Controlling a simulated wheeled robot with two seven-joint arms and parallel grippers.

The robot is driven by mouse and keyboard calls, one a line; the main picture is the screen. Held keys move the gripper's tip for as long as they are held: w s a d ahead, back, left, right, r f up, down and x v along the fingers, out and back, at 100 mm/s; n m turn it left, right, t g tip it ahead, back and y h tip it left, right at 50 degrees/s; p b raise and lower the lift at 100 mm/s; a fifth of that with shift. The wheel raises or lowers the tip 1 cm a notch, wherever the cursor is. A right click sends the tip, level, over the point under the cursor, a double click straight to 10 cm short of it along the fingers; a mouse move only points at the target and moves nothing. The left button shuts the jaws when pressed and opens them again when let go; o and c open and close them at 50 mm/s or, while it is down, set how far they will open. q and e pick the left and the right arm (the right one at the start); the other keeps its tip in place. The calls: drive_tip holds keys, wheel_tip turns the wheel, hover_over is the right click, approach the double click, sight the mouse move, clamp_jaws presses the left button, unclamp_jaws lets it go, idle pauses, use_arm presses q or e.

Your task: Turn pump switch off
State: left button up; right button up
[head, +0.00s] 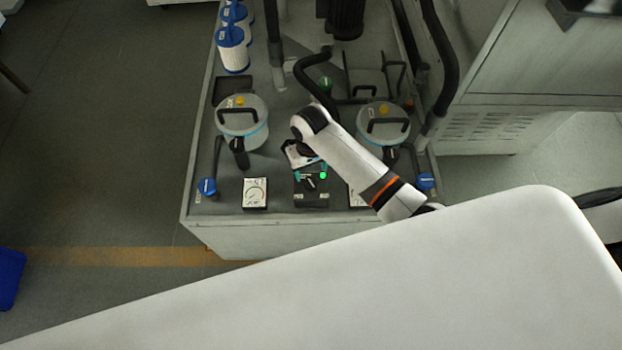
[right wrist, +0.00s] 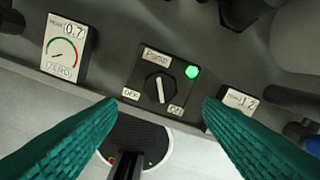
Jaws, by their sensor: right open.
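The pump switch (right wrist: 158,88) is a black rotary knob with a white line, on a dark square panel. An OFF label (right wrist: 130,94) is at its lower left and an ON label (right wrist: 175,111) at its lower right. The line's lower end leans toward ON. The green lamp (right wrist: 192,72) beside it is lit. In the head view the switch panel (head: 311,197) is at the front of the pump unit, partly hidden by my right gripper (head: 311,168). In the right wrist view the open, empty teal fingers (right wrist: 160,104) are on either side of the knob, apart from it. My left gripper is out of view.
A gauge (head: 255,193) reading 0.7 stands left of the switch; another gauge (right wrist: 236,99) is at right. Lidded filter canisters (head: 243,135) (head: 383,138) and blue-capped valves (head: 207,187) (head: 425,181) flank the switch. Black hoses (head: 312,82) rise behind.

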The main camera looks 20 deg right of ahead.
sight(311, 183)
wheel_tip(311, 183, down, 7)
drive_tip(key=shift+f, duration=0.15)
drive_tip(key=c, duration=1)
drive_tip(key=shift+o, duration=0.2)
